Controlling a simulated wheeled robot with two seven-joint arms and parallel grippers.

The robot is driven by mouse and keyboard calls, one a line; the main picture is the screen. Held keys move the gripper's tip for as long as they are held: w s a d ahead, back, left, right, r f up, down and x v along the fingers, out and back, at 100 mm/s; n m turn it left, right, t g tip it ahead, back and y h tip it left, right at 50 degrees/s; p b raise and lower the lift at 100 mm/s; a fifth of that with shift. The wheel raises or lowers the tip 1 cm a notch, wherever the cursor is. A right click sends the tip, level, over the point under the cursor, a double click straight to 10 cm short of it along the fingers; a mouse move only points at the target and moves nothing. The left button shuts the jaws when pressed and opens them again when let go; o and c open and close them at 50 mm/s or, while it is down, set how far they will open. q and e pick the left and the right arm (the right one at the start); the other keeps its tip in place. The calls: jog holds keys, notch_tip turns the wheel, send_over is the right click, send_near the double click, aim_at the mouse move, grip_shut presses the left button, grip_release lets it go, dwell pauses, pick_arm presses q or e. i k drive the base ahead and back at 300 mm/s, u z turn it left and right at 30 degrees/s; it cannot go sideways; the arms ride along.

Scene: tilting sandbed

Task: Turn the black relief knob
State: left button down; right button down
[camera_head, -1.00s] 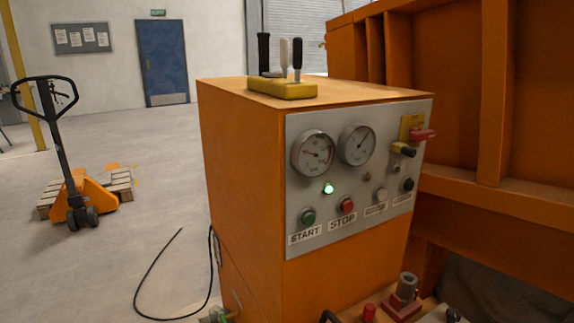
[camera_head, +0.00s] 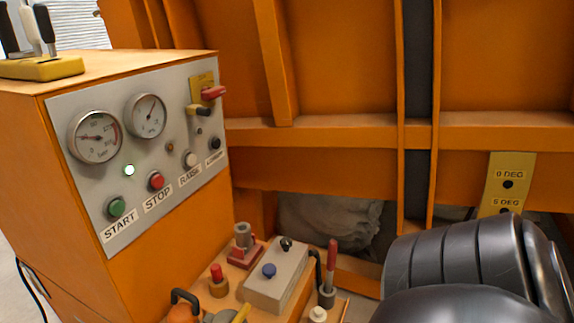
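A grey valve block (camera_head: 277,278) stands low beside the orange cabinet. Another round black knob, the black panel button (camera_head: 215,143), sits at the right end of the panel's lower row. No readable label marks either black one as the relief knob. Neither gripper is in view. A dark segmented part of my arm fills the lower right corner.
Near the block stand a red-capped fitting (camera_head: 218,280), a red clamp (camera_head: 244,245) and a red-handled lever (camera_head: 331,265). A large orange frame (camera_head: 350,140) stands behind.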

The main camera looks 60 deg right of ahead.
aim_at(286, 243)
jog(key=z, duration=1.7)
